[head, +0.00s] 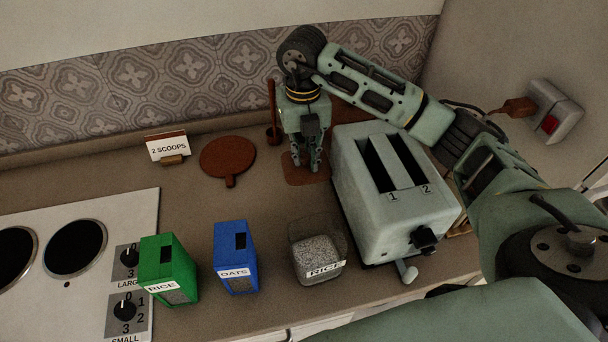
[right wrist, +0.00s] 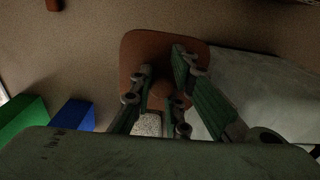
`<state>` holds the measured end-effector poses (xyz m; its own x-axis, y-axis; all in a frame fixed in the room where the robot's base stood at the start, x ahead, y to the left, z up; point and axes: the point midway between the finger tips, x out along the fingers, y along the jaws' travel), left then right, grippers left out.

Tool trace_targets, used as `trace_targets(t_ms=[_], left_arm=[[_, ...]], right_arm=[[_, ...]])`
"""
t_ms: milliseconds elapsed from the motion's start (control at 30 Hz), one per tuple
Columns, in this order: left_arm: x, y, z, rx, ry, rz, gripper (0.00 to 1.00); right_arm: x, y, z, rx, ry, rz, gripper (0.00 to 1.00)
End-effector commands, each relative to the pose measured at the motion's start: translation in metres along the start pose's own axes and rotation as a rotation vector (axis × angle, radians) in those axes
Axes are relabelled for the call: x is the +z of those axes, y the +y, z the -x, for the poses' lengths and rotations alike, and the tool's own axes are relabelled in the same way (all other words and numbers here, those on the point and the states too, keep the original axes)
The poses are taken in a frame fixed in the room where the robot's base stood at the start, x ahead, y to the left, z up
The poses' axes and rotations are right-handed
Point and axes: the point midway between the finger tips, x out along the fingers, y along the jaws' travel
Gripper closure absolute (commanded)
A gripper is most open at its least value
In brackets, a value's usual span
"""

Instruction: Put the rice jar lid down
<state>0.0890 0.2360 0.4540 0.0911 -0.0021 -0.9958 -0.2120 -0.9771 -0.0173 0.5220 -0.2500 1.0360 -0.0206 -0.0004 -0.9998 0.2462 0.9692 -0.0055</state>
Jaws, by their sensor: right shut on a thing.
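The rice jar lid (head: 300,181) is a flat brown square behind the jar and left of the toaster, at or just above the counter; I cannot tell if it touches. My right gripper (head: 307,168) points down over it, shut on its knob. In the right wrist view the lid (right wrist: 140,50) lies between and beyond the fingers (right wrist: 163,98), which hide part of it. The clear rice jar (head: 318,252), labelled RICE, stands open at the counter's front with pale grains inside. My left gripper is not in view.
A grey toaster (head: 375,150) stands close right of the lid. A brown round board (head: 228,155) and a 2 SCOOPS sign (head: 168,148) are left. Green (head: 165,268) and blue (head: 236,256) boxes stand by the hob (head: 75,250). Counter between board and jar is bare.

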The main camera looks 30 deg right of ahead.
Motion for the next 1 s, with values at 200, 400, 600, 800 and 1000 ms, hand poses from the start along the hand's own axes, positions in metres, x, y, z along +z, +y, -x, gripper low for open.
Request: trace_targets(t_ms=[200, 400, 600, 800, 1000], left_arm=[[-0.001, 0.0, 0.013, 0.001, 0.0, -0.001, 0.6], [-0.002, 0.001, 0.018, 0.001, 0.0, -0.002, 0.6], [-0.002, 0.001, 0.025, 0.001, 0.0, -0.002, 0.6], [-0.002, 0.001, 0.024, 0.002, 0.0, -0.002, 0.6], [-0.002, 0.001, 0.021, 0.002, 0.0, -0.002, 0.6]], right_arm=[[0.0, 0.0, -0.039, -0.001, 0.002, 0.0, 1.0], [0.0, 0.0, -0.057, -0.001, 0.004, 0.002, 1.0], [0.001, 0.0, -0.085, -0.001, 0.002, 0.001, 1.0], [0.002, 0.001, -0.09, 0.0, 0.0, 0.002, 1.0], [0.002, 0.001, -0.093, 0.0, 0.0, 0.002, 1.0]])
